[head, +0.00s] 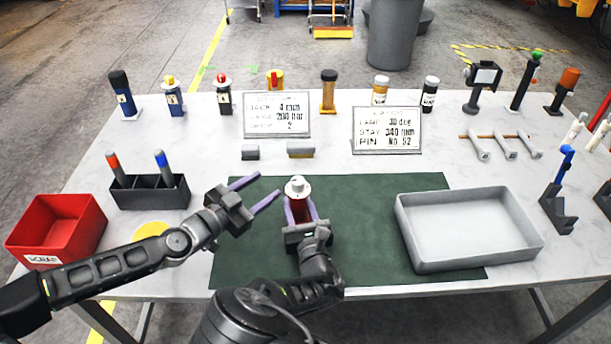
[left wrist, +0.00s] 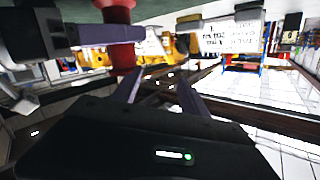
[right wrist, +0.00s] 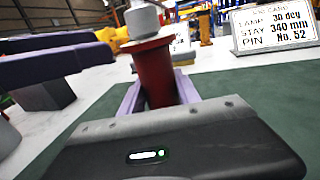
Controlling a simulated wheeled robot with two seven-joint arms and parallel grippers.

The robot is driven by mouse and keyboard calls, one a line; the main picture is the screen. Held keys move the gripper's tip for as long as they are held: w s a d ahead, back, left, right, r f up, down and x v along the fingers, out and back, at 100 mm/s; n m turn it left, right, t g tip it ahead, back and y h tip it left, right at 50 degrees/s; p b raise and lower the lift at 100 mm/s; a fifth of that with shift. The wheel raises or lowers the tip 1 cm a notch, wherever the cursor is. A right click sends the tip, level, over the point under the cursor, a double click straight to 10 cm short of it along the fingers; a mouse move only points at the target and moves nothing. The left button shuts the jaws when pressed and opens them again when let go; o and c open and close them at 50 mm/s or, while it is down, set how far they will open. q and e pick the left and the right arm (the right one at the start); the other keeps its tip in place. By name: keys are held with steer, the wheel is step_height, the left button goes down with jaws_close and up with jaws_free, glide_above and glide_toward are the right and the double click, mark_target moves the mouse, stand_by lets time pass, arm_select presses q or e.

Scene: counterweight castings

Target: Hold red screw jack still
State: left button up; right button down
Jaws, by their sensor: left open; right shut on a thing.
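The red screw jack (head: 298,208) stands on the green mat, with a grey-white cap on top. My right gripper (head: 300,216) is shut on its red body from the near side. In the right wrist view the red body (right wrist: 155,72) sits between the purple fingers. My left gripper (head: 262,190) is open and empty, up and to the left of the jack, its fingers pointing toward it. The jack also shows in the left wrist view (left wrist: 121,50), at the upper left. The jack's base is hidden by my right gripper.
The green mat (head: 350,262) is mostly clear around the jack. A grey tray (head: 470,262) lies on its right side. A red scrap bin (head: 60,228) and a black holder (head: 150,196) stand at left. Two sign cards (head: 277,115) and a row of tools stand behind.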

mark_target(302, 179)
arm_select(q)
steer(key=s+d+n+t, duration=0.1)
steer(key=s+d+n, duration=0.2)
steer(key=s, duration=0.3)
steer(key=shift+s+r+n+t, duration=0.15)
steer(key=shift+r+n+t, duration=0.15)
steer(key=shift+r+n, duration=0.15)
steer(key=shift+d, duration=0.15)
steer(key=x, duration=1.2)
steer(key=shift+d+r, duration=0.1)
jaws_close()
